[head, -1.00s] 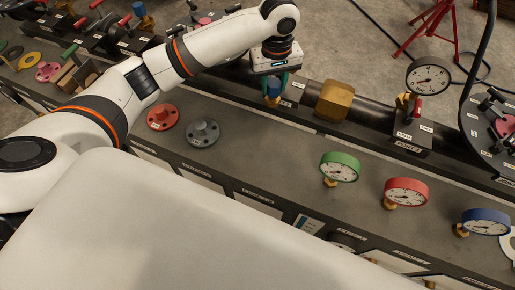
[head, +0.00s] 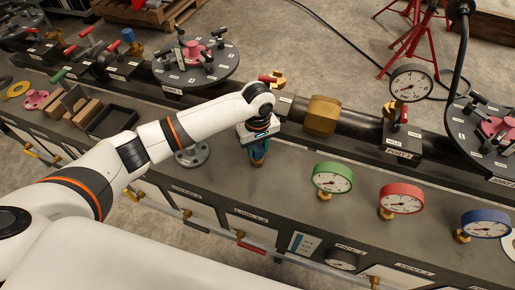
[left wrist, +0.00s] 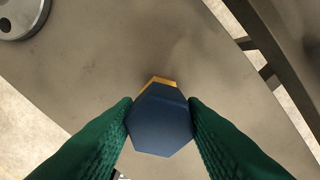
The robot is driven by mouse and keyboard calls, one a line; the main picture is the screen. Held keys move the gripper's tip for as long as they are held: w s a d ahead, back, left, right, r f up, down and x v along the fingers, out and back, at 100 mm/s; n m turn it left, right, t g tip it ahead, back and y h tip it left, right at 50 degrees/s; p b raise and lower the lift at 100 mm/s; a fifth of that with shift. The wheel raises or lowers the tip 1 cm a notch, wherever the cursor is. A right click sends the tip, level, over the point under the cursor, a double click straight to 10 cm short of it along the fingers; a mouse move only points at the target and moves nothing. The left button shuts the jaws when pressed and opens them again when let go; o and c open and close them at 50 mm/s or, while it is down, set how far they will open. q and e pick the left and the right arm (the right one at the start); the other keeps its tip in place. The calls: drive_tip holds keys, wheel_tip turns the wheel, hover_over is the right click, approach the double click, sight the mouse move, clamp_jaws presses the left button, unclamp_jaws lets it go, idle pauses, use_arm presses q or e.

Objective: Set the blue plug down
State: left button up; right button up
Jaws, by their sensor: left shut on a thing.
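The blue plug (left wrist: 160,125) has a dark blue hexagonal head and a brass part below it. In the left wrist view it sits between the two green fingers of my left gripper (left wrist: 160,118), which are shut on its sides. In the head view my left gripper (head: 258,150) points down over the grey bench top (head: 285,178), holding the plug upright, its brass end (head: 257,163) low near the surface. I cannot tell whether it touches the bench. The plug's blue head is mostly hidden by the fingers there. My right gripper is not in view.
A grey flange (head: 192,156) lies left of the gripper, partly behind my arm. Green (head: 332,178), red (head: 402,196) and blue (head: 485,223) gauges stand to the right. The dark pipe (head: 360,124) with a brass block (head: 322,114) runs behind. Bench around the plug is clear.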

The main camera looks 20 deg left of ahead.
sight(258, 147)
use_arm(q)
drive_tip(key=shift+f, duration=0.25)
drive_tip(key=shift+f, duration=0.1)
drive_tip(key=o, duration=1.1)
wheel_tip(258, 147, up, 12)
drive_tip(key=shift+r+p, duration=0.15)
drive_tip(key=shift+p, duration=0.25)
